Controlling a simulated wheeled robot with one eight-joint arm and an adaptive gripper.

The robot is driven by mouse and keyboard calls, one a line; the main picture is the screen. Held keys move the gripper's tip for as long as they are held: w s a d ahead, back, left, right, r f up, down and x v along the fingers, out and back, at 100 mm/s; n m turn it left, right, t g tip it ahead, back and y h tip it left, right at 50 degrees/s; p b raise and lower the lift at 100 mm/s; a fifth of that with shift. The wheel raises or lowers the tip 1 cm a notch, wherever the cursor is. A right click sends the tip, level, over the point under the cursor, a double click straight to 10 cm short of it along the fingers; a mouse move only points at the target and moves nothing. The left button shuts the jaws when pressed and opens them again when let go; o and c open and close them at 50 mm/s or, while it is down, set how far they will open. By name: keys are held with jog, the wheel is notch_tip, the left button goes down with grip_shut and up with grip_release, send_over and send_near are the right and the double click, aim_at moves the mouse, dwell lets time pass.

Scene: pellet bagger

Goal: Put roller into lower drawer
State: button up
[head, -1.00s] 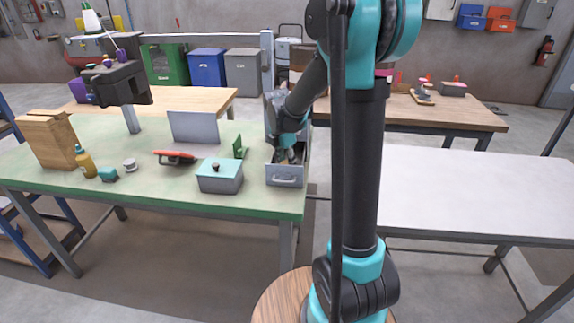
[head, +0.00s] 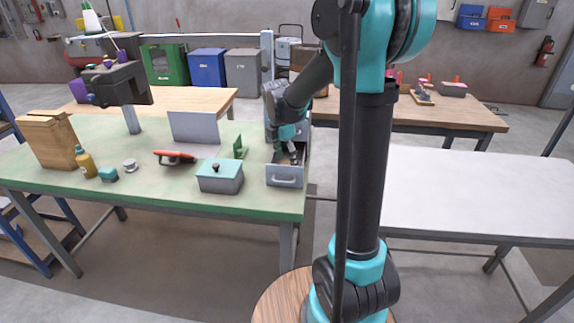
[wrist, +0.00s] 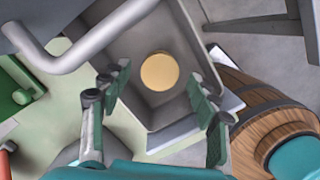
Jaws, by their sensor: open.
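A round tan piece (wrist: 159,71), which looks like the roller seen end-on, lies inside the open grey lower drawer (wrist: 113,42). The drawer (head: 285,182) also shows in the head view, pulled out at the right end of the green bench. My gripper (wrist: 160,73) is open above the drawer, with its two fingers to either side of the tan piece in the picture and apart from it. In the head view my gripper (head: 290,146) is over the drawer, and the drawer's inside is partly hidden.
A silver handle (wrist: 88,44) juts over the drawer's back in the wrist view. A red-handled tool (head: 175,157) lies farther left. The white table (head: 470,190) is bare.

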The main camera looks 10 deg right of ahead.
notch_tip(320, 180, up, 9)
jog(key=a, duration=0.1)
jog(key=shift+s, duration=0.3)
jog(key=shift+a, duration=0.1)
dwell(0.9)
